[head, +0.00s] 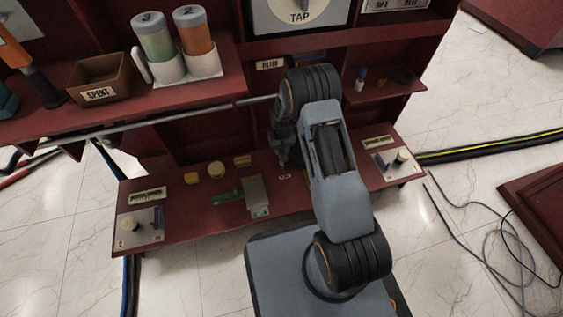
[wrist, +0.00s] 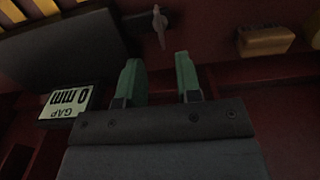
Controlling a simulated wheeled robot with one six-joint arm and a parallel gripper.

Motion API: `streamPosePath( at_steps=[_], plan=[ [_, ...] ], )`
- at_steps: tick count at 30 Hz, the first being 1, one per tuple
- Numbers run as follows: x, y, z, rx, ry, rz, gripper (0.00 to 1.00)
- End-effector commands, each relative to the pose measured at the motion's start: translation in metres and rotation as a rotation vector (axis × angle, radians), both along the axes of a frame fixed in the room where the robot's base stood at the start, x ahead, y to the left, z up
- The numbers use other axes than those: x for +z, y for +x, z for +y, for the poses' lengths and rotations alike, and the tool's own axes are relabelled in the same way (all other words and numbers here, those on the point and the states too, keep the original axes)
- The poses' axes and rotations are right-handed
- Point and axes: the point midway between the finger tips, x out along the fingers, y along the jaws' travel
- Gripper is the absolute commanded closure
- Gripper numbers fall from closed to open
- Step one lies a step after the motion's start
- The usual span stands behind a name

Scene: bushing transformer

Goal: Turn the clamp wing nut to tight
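In the wrist view a small grey wing nut (wrist: 160,27) shows at the top centre, its wing nearly upright in the picture, with a dark round part at its left. The two green fingers of my gripper (wrist: 160,76) are parted with nothing between them. The wing nut lies beyond the fingertips, roughly in line with the gap and apart from them. In the head view my gripper (head: 285,148) is at the red cabinet, above the low shelf, partly hidden by my arm. I cannot make out the wing nut in the head view.
A "GAP 0 mm" label (wrist: 68,103) is left of my fingers. A tan block (wrist: 265,41) is at the upper right. The low shelf (head: 190,225) holds several small parts. Above are a "SPENT" bin (head: 98,82), two canisters (head: 172,42) and a long grey rod (head: 180,118).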

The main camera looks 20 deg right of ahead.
Motion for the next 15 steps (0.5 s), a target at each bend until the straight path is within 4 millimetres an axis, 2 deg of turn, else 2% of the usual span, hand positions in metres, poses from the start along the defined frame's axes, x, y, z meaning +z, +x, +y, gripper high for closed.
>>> streamPosePath(
  at_steps=[1,6,15],
  plan=[
    [-0.016,0.000,0.000,0.000,0.000,0.001,0.68],
    [-0.044,0.000,0.000,0.000,0.000,0.001,0.68],
    [-0.070,0.000,0.000,0.000,0.000,0.000,0.68]
  ],
)
